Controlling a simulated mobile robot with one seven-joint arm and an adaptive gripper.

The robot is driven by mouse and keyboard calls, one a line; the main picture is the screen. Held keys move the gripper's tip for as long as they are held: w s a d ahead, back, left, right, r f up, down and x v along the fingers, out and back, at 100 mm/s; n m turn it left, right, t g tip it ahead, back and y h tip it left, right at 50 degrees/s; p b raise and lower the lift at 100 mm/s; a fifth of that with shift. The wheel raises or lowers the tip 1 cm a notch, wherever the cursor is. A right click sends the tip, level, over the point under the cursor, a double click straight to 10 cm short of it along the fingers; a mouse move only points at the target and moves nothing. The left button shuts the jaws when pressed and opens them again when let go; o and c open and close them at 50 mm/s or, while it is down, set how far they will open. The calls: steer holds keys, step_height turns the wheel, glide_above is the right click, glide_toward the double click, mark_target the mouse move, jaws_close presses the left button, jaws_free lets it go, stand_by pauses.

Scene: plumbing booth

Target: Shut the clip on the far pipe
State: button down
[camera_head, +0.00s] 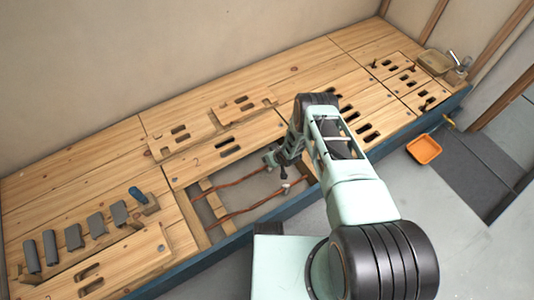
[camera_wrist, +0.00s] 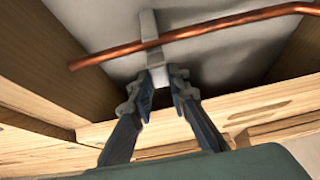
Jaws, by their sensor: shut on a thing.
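The far copper pipe (camera_head: 236,182) runs across the floor opening, and a copper pipe (camera_wrist: 220,30) crosses the upper part of the wrist view. A light grey clip (camera_wrist: 149,27) sits at this pipe, with a part of it on each side of the pipe. Whether it is latched cannot be told. My gripper (camera_wrist: 163,88) has its two fingers closed on the clip's near end, just below the pipe in the picture. In the head view my gripper (camera_head: 272,160) is over the far side of the opening, small and partly hidden by my arm.
The near copper pipe (camera_head: 240,213) lies in the same opening, with a small upright fitting (camera_head: 285,187) by it. Wooden joists and board edges (camera_wrist: 270,105) border the opening. Grey blocks (camera_head: 74,237) stand on the boards at left. An orange tray (camera_head: 424,149) is on the floor.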

steer(key=t+y+b, duration=0.1)
steer(key=s+d+f+t+y+b, duration=0.1)
steer(key=shift+s+t, duration=0.25)
steer(key=shift+t, duration=0.15)
steer(key=shift+s+d+f+t+y+b, duration=0.15)
steer(key=shift+t+y+b, duration=0.3)
steer(key=shift+b, duration=0.45)
steer(key=shift+s+d+r+t+y+b, duration=0.1)
steer(key=shift+t+y+b, duration=0.15)
steer(key=shift+t+b, duration=0.5)
steer(key=c, duration=1.8)
jaws_free()
steer(key=shift+c, duration=0.2)
step_height(320, 180, up, 10)
